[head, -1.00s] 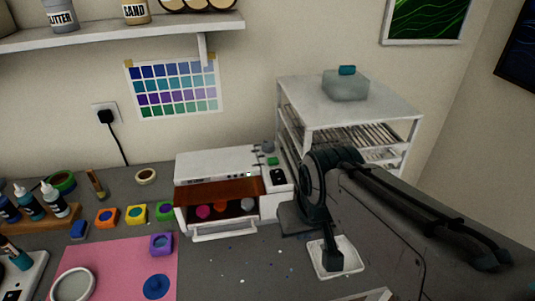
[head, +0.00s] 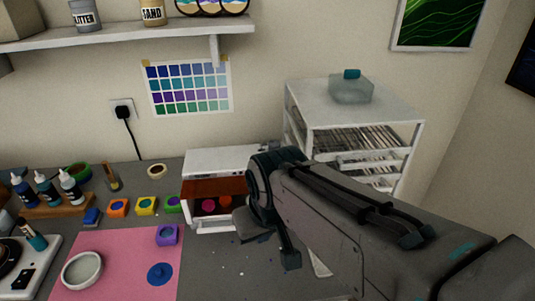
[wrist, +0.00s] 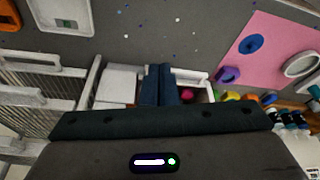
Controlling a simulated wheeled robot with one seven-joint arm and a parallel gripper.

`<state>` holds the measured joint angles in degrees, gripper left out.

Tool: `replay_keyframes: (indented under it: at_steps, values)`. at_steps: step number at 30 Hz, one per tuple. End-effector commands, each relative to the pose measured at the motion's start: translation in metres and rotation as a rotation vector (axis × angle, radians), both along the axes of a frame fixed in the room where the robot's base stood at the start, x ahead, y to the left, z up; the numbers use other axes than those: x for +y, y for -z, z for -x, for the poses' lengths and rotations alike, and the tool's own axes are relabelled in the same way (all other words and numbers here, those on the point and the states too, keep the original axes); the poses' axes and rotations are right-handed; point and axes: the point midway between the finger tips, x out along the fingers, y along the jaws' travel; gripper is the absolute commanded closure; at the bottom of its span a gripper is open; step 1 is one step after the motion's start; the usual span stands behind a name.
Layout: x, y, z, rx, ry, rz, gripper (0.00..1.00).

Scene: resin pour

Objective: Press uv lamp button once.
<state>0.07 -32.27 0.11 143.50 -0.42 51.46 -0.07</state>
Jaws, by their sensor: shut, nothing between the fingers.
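The UV lamp (head: 215,161) is a white box with an orange-brown front door, against the wall on the grey bench. In the wrist view the lamp's white body (wrist: 120,80) shows beside and behind my fingers. My gripper (wrist: 158,84) is shut and empty, its dark fingers over the lamp's white housing. I cannot tell whether they touch it. The button cannot be made out in the wrist view.
A white drying rack (head: 355,107) with a glass box on top stands right of the lamp. A pink mat (head: 110,270) and several small coloured pots lie to the left. A white tray (wrist: 62,14) lies on the bench. A shelf (head: 130,38) hangs above.

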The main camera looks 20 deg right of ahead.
Motion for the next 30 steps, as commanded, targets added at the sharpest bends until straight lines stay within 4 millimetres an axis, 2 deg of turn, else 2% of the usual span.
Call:
replay_keyframes:
  at_steps: [2,5,8,12,15,18,21,24,30]
  values:
    - [-0.007,-0.006,-0.008,-0.006,0.013,0.029,1.00]
    - [-0.026,-0.019,-0.030,-0.028,0.043,0.110,1.00]
    - [-0.056,-0.038,-0.066,-0.071,0.072,0.229,1.00]
    - [-0.099,-0.065,-0.127,-0.154,0.072,0.387,1.00]
    - [-0.121,-0.077,-0.169,-0.213,0.038,0.459,1.00]
    - [-0.135,-0.082,-0.202,-0.259,-0.005,0.495,1.00]
    - [-0.143,-0.082,-0.225,-0.291,-0.043,0.510,1.00]
    - [-0.147,-0.081,-0.239,-0.310,-0.072,0.516,1.00]
    - [-0.149,-0.079,-0.248,-0.323,-0.093,0.517,1.00]
